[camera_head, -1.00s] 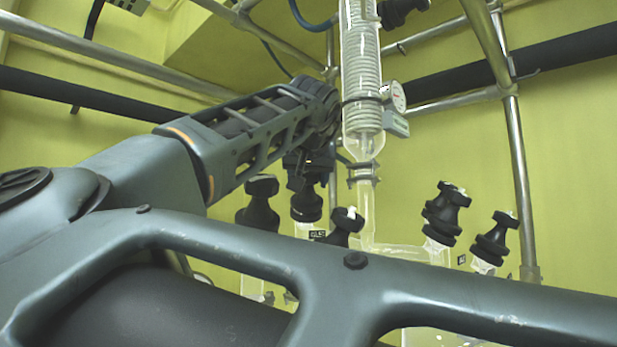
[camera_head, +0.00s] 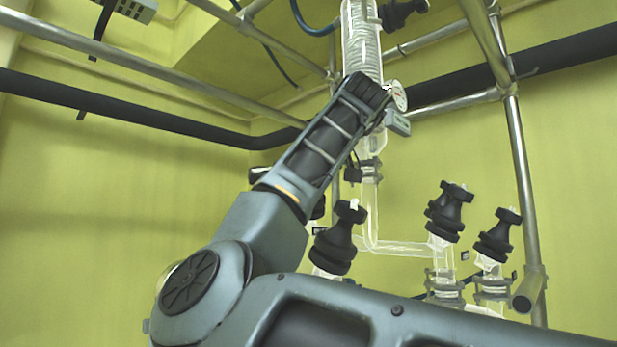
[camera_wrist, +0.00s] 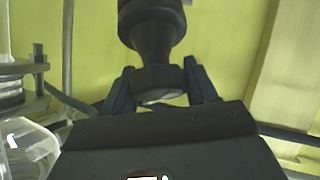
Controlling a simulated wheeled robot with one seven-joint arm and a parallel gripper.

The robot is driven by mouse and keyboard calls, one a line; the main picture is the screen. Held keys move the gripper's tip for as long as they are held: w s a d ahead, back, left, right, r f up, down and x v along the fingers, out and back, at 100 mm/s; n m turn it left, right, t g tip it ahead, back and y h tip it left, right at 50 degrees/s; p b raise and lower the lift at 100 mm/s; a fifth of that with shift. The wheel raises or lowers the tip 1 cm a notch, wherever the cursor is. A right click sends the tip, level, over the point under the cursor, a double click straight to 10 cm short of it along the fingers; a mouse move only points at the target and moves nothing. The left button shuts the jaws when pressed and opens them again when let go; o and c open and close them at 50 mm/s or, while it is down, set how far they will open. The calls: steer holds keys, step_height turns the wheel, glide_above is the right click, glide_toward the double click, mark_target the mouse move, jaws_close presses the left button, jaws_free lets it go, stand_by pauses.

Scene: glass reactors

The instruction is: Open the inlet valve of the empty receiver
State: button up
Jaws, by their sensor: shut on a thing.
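My gripper (camera_wrist: 158,92) is shut on a black valve knob (camera_wrist: 152,30) in the wrist view. One finger is on each side of the knob's collar. In the head view the gripper is hidden behind my arm near the glass column. Other black valve knobs show in the head view: one (camera_head: 338,238) right of my forearm, one (camera_head: 447,210) on the glass pipework, and one (camera_head: 498,235) farther right. I cannot tell from the head view which knob is held, nor which receiver is empty.
Metal frame pipes (camera_head: 520,180) cross the right side. A black pipe (camera_head: 130,115) runs along the left wall. Glassware (camera_wrist: 30,145) shows at the left in the wrist view.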

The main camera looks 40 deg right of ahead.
steer(key=n+y, duration=0.1)
steer(key=n+y+p, duration=0.1)
steer(key=n, duration=0.2)
steer(key=shift+a+r+y, duration=0.15)
steer(key=shift+a+y, duration=0.1)
steer(key=shift+y, duration=0.15)
steer(key=n+p, duration=0.1)
steer(key=n+g+y, duration=0.1)
steer(key=n, duration=0.1)
steer(key=shift+a+y+p, duration=0.2)
steer(key=shift+y+p, duration=0.1)
steer(key=shift+p, duration=0.1)
steer(key=n+g+y, duration=0.1)
steer(key=n, duration=0.1)
steer(key=n+g, duration=0.1)
steer(key=n, duration=0.2)
steer(key=shift+s+a+f+g+y, duration=0.1)
steer(key=shift+s+f+g+y, duration=0.05)
steer(key=shift+f+g+y, duration=0.2)
steer(key=shift+f+n, duration=0.1)
steer(key=shift+n, duration=0.2)
steer(key=o, duration=1)
steer(key=shift+c, duration=0.2)
